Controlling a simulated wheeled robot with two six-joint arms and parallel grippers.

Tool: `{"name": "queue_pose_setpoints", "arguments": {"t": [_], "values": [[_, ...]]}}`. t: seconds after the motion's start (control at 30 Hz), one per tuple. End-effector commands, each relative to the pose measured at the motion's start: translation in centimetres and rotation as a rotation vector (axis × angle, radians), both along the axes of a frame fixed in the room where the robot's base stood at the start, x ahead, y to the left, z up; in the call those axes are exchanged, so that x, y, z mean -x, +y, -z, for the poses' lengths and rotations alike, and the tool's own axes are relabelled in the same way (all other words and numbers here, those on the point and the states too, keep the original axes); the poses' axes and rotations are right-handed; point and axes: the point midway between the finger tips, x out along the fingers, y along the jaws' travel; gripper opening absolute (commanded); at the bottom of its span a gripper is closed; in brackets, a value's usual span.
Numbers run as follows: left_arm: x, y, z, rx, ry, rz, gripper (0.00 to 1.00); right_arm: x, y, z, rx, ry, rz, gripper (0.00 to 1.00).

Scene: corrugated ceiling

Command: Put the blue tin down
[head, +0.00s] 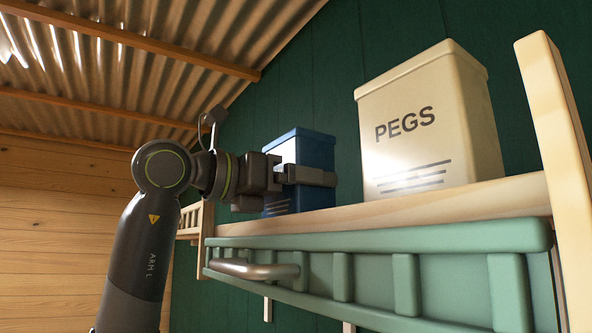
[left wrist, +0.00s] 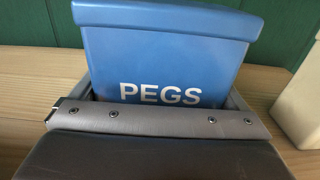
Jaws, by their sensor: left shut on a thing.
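The blue tin (head: 310,150) is upright at the left part of the high wooden shelf (head: 450,205). My left gripper (head: 303,176) is shut on it, with a finger across the tin's near side. In the left wrist view the blue tin (left wrist: 165,55) fills the middle, with white PEGS lettering, and the gripper (left wrist: 160,110) closes around its lower part. The shelf's front edge meets the tin's bottom in the head view, so I cannot tell whether it touches the shelf. My right gripper is not in view.
A larger cream PEGS tin (head: 425,125) stands on the shelf to the right, with a gap between the tins. A wooden post (head: 560,150) rises at the right end. A green rail (head: 400,240) with a metal handle (head: 255,270) runs below the shelf edge.

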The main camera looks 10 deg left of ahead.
Motion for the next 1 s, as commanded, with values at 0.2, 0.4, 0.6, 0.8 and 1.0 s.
{"name": "queue_pose_setpoints", "arguments": {"t": [0.2, 0.4, 0.6, 0.8, 1.0], "values": [[0.2, 0.0, -0.2, 0.003, -0.007, 0.001, 0.33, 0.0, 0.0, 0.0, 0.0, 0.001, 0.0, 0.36], [0.0, 0.0, 0.3, 0.001, -0.001, 0.001, 0.97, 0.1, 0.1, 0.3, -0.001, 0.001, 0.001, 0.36], [0.1, 0.0, 0.3, 0.001, -0.001, 0.001, 1.0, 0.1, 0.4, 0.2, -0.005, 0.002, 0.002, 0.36], [0.4, 0.4, 0.3, 0.0, -0.001, -0.001, 1.0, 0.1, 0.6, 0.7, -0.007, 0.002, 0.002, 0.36], [2.7, 2.7, 0.5, 0.001, -0.004, -0.003, 1.0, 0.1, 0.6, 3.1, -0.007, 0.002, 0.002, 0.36]]}}
